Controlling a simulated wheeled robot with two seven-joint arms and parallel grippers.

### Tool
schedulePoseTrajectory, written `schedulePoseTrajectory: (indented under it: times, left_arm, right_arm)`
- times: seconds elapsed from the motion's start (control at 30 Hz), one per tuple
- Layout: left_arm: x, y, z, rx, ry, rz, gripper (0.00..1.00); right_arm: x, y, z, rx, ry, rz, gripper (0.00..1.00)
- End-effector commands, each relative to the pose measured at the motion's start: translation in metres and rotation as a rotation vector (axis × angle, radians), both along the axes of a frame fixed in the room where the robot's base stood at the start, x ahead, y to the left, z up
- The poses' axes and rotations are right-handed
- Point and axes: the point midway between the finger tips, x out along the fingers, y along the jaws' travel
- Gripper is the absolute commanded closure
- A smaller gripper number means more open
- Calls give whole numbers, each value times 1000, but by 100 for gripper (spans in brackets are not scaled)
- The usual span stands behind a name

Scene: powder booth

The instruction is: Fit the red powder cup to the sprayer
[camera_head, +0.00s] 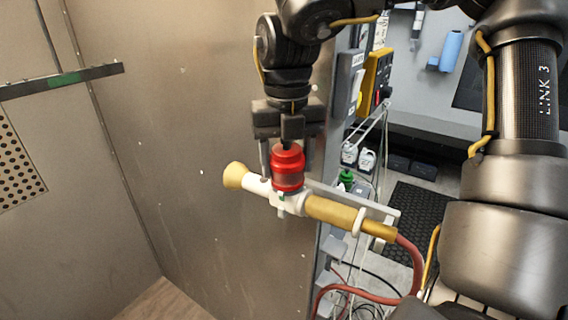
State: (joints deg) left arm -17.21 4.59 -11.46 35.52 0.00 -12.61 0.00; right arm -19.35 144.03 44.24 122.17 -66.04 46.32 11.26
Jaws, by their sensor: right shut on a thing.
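The red powder cup (288,174) is upright at the white middle part of the sprayer (335,211). Its lower end meets or overlaps the white socket, and I cannot tell whether it is seated. The sprayer has a tan flared nozzle (236,176) at its left and a tan handle with a red hose at its right. My right gripper (286,152) comes down from above and is shut on the red cup, with its fingers along the cup's sides. My left gripper is not in view.
The sprayer rests by a grey bracket (385,208) at the edge of the metal booth wall (210,240). Behind it, a rack holds white bottles (366,160) and a green item (346,177). A red hose (385,298) loops below. The booth's left interior is open.

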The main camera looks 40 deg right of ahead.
Motion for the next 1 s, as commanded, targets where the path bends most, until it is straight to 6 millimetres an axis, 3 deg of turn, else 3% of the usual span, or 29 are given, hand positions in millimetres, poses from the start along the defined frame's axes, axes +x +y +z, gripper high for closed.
schedulePoseTrajectory:
  times: [0.83, 0.87, 1.0]
  left_arm:
    - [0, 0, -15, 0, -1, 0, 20]
    - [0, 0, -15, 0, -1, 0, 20]
    - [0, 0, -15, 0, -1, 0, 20]
  right_arm:
    - [0, -4, -1, 1, 7, -164, 69]
    - [0, -4, -1, 1, 7, -164, 42]
    - [0, -4, -1, 0, 7, -164, 23]
